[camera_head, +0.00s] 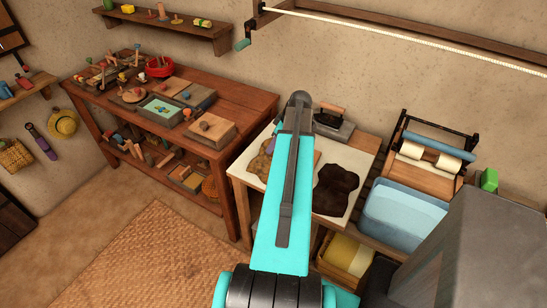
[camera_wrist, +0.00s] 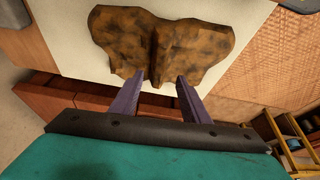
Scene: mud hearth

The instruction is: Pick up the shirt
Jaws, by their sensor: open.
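A mottled tan-brown cloth, which looks like the shirt (camera_wrist: 165,38), lies spread and rumpled on a pale tabletop in the wrist view. In the head view a tan cloth (camera_head: 262,160) shows at the left of the ironing table (camera_head: 364,163), partly hidden by my arm. It seems to be the same cloth. My gripper (camera_wrist: 160,75) is open, with its two purple fingers apart at the cloth's near edge. A fold of cloth lies just beyond and between the fingertips; I cannot tell whether they touch it. My arm hides most of the gripper in the head view.
A dark brown cloth (camera_head: 336,190) lies on the right of the same table, with an iron (camera_head: 333,122) behind it. A wooden workbench (camera_head: 235,95) full of small items stands left. A blue basin (camera_head: 403,213) and wringer (camera_head: 437,158) stand right.

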